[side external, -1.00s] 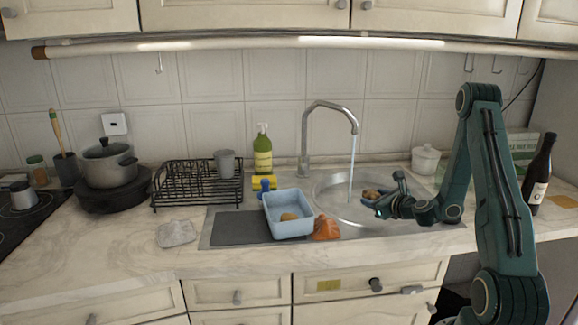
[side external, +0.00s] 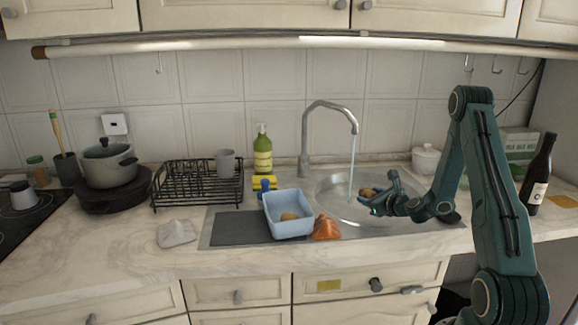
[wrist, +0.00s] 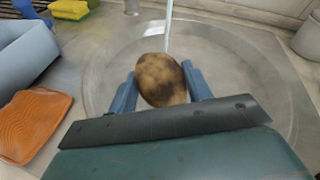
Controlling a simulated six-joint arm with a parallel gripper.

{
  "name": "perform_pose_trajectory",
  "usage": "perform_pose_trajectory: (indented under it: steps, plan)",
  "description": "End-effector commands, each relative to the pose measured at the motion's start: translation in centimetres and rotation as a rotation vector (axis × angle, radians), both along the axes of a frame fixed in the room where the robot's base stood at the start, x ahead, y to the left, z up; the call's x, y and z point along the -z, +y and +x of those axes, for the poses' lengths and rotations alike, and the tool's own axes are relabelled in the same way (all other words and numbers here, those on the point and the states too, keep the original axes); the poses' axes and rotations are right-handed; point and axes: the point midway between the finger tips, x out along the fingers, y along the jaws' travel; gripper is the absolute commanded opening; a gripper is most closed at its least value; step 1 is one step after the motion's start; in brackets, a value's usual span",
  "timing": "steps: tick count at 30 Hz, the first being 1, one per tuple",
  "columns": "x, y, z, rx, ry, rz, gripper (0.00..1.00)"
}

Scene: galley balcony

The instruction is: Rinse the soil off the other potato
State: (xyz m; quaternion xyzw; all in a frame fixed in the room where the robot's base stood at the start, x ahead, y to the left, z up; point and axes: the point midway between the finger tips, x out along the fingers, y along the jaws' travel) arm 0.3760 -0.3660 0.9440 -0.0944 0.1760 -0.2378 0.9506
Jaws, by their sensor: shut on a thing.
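My gripper (wrist: 160,88) is shut on a brown potato (wrist: 160,75), which has dark soil patches on its skin. The potato also shows between the fingers in the side view (side external: 367,192). My gripper holds it over the round metal sink (side external: 340,208). Water runs from the tap (side external: 328,106) in a thin stream (side external: 351,170). In the wrist view the stream comes down at the far edge of the potato; I cannot tell whether it touches. Another potato (side external: 289,216) lies in the light blue tub (side external: 291,234) left of the sink.
An orange cloth-like item (side external: 326,228) lies between tub and sink. A yellow sponge (side external: 268,184), green soap bottle (side external: 262,152) and black dish rack (side external: 196,186) stand behind and left. A white lidded pot (side external: 425,160) and dark bottle (side external: 539,172) stand right. The front-left counter is mostly clear.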

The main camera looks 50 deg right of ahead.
Motion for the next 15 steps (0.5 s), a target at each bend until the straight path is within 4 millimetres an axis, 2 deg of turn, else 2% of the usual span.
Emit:
perform_pose_trajectory:
  steps: [15]
  plan:
    - [0.7,-2.4,2.7,-0.001,0.0,-0.001,0.24]
